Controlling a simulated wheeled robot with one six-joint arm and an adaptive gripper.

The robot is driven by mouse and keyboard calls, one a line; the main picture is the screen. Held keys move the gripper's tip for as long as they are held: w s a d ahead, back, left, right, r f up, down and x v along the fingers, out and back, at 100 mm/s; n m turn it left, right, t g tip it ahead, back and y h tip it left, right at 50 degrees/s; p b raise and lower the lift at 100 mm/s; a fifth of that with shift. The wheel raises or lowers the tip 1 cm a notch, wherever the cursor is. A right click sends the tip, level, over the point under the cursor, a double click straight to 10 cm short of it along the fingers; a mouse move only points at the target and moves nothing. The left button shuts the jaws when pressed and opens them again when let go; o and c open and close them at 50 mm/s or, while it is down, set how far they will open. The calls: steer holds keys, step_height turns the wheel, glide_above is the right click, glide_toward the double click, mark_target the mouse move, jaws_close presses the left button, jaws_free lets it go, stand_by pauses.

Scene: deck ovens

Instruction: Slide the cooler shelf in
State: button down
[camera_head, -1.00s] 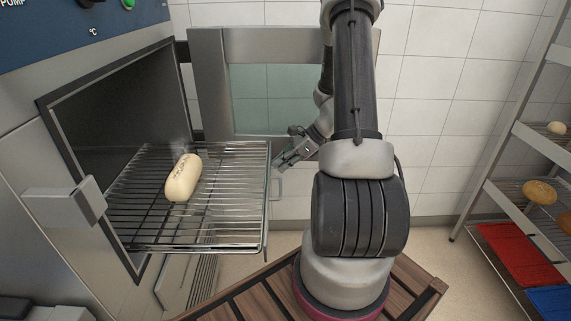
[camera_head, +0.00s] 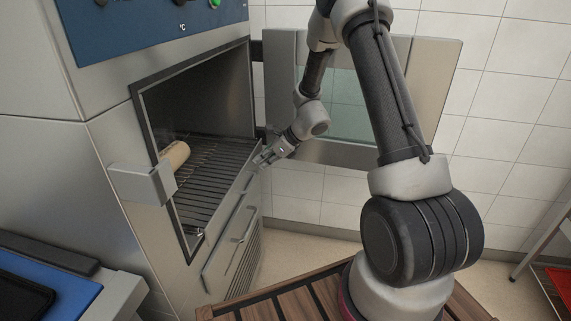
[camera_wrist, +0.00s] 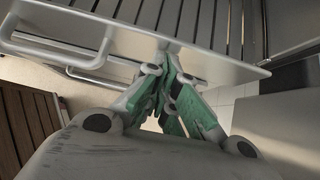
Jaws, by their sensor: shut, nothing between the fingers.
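The wire cooler shelf (camera_head: 215,160) lies level inside the open dark chamber, its front edge close to the opening. A pale loaf (camera_head: 173,156) rests on its far left part, partly hidden behind the frame and latch block. My gripper (camera_head: 264,160) is at the front right of the shelf, outside the chamber. In the wrist view, the shut, empty fingers (camera_wrist: 168,72) meet at the shelf's front rail (camera_wrist: 205,62), against it or very near it; exact contact is hard to tell.
The chamber door (camera_head: 400,150) stands open to the right, behind my arm. A metal latch block (camera_head: 143,182) juts out at the opening's left. A drawer front with a handle (camera_head: 240,226) is below.

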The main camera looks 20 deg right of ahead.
mark_target(238, 157)
steer(key=w+a, duration=0.1)
steer(key=a, duration=0.1)
steer(key=w+a, duration=0.3)
steer(key=a, duration=0.1)
steer(key=shift+w+a, duration=0.3)
steer(key=shift+a, duration=0.1)
steer(key=shift+w+a, duration=0.15)
steer(key=shift+a, duration=0.05)
steer(key=shift+r, duration=0.1)
